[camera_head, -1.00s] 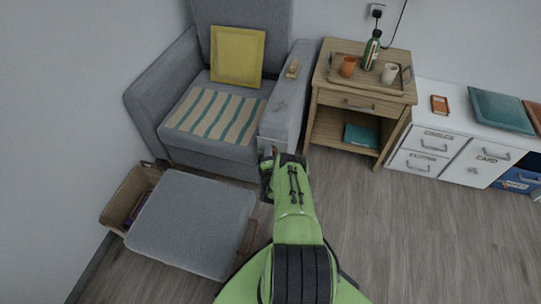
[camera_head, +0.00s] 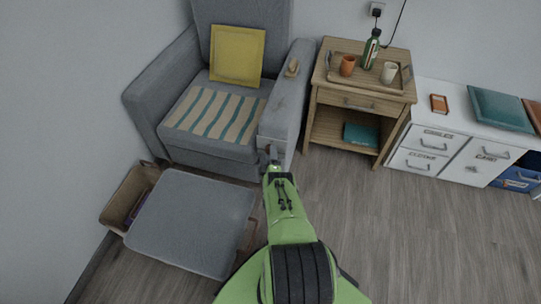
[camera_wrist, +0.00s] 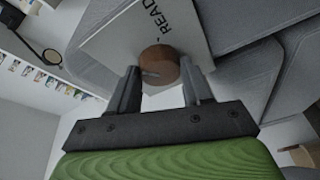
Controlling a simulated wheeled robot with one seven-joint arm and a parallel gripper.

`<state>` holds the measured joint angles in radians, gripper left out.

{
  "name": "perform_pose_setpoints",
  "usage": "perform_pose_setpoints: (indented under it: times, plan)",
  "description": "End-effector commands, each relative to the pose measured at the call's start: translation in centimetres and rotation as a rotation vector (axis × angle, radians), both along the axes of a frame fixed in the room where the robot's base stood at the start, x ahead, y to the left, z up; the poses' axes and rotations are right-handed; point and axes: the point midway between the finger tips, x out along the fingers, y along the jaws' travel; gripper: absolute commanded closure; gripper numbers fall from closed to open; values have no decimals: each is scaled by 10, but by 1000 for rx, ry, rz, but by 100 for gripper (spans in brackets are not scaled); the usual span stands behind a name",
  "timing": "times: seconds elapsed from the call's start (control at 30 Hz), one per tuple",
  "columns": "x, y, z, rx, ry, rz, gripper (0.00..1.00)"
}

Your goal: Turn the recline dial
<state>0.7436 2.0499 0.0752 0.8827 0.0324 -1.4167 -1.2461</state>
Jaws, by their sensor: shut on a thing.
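The recline dial (camera_wrist: 158,65) is a round brown knob on a pale plate (camera_wrist: 115,40) marked "READ" in the wrist view. My gripper (camera_wrist: 160,69) has one finger on each side of the knob and is shut on it. The grey armchair (camera_head: 286,122) shows in the head view, and my gripper (camera_head: 271,157) is at the front of its right armrest. The dial itself is hidden by my gripper in that view.
A grey ottoman (camera_head: 190,220) stands left of my arm, beside a brown basket (camera_head: 122,200). A wooden side table (camera_head: 360,103) with a bottle and cups is right of the chair, and a white cabinet (camera_head: 452,145) further right. The floor at right is clear.

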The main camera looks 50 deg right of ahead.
Motion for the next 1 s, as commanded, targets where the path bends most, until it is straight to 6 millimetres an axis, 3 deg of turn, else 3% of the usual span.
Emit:
perform_pose_setpoints:
  times: [0.57,0.6,0.7,0.73,1.0]
  plan:
    - [-1,0,-1,18,-25,-1,82]
    - [-1,0,-1,18,-25,-1,45]
    - [-1,0,-1,17,-24,-2,30]
    - [-1,0,-1,17,-24,-2,26]
    - [0,0,-1,16,-25,0,26]
